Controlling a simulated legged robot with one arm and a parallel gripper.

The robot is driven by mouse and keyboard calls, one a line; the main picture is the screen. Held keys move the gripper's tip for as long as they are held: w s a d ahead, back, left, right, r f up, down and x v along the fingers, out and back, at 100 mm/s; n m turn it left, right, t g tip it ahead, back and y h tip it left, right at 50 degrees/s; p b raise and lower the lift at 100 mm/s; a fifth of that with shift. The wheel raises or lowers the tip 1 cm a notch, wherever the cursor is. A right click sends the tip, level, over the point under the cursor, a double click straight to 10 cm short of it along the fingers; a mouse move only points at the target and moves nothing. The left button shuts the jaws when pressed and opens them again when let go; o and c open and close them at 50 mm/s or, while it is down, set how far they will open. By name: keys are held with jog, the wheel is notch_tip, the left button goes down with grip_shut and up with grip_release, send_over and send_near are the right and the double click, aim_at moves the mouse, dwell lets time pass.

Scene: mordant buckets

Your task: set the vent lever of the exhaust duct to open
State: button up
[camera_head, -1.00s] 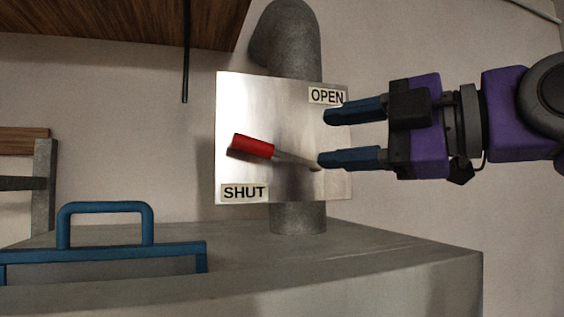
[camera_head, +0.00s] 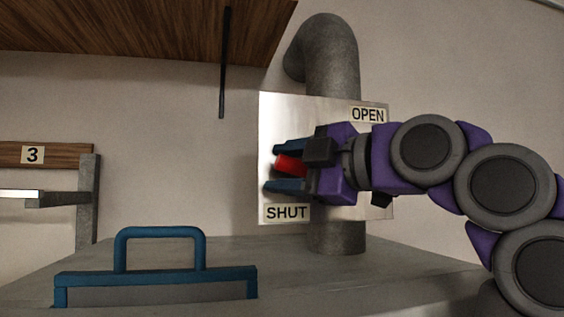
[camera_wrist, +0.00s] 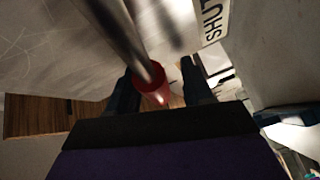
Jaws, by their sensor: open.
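The vent lever's red grip (camera_head: 290,164) shows in the head view in front of a metal plate (camera_head: 272,112) on the grey exhaust duct (camera_head: 333,60). The plate has an OPEN label (camera_head: 368,115) at upper right and a SHUT label (camera_head: 287,213) at lower left. The grip is nearer the SHUT label. My gripper (camera_head: 286,167) is open, with its blue fingers above and below the red grip. In the wrist view the red grip (camera_wrist: 152,85) and its metal rod (camera_wrist: 118,32) lie between the fingers. My gripper hides the lever's pivot in the head view.
A grey surface (camera_head: 400,268) lies below the plate, with a blue-handled object (camera_head: 160,233) at left. A wooden shelf (camera_head: 130,25) with a dark hanging rod (camera_head: 224,65) is at upper left. A board marked 3 (camera_head: 33,154) is at far left.

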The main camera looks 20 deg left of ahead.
jog(key=shift+x, duration=0.8)
jog(key=shift+w+d+r, duration=0.1)
jog(key=shift+d+r, duration=0.05)
jog(key=shift+d, duration=0.5)
jog(key=shift+s, duration=0.2)
jog(key=c, duration=0.3)
jog(key=shift+a, duration=0.35)
jog(key=c, duration=0.3)
grip_shut()
